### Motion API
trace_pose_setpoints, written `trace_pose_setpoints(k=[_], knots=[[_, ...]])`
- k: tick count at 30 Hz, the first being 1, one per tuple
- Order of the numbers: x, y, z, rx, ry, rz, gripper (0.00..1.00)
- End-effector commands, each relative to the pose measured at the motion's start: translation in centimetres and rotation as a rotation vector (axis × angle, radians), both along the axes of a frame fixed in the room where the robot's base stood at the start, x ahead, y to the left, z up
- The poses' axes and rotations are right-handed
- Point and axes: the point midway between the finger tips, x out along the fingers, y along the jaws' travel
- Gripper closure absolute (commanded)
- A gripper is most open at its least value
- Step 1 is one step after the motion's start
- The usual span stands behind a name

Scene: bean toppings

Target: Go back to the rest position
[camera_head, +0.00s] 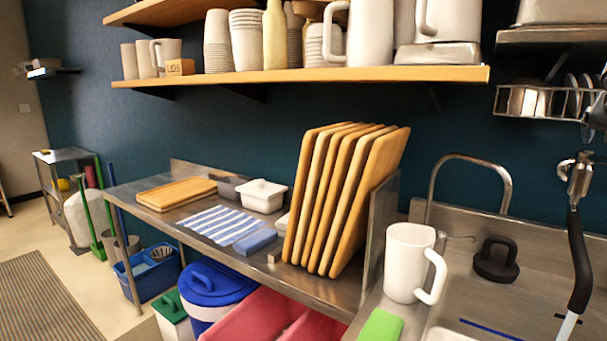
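My gripper and arm are not in this view, so its pose and what it may hold cannot be seen. The camera looks over a steel counter (150,222) with a sink at the right. Several wooden boards (340,195) stand upright and slightly tilted in a row on the counter. A white pitcher (404,262) stands beside the sink, with its handle to the right.
A wooden shelf (300,76) with cups and pitchers hangs above the counter. A tall faucet (470,158) and a spray hose (578,250) rise at the right. Bins, including a blue one (212,290), stand under the counter. Open floor (115,270) lies at the left.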

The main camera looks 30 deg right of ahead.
Motion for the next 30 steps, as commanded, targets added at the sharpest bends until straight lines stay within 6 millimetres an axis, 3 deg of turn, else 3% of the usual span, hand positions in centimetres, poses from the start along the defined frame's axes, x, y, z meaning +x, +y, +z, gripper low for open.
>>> trace_pose_setpoints(k=[4,8,12,18,24,30], knots=[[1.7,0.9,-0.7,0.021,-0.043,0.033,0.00],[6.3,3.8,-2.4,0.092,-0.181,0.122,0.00],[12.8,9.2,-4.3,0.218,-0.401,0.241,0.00],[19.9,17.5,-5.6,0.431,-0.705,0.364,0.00],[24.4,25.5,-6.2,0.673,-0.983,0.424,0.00],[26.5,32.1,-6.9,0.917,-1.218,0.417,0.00]])
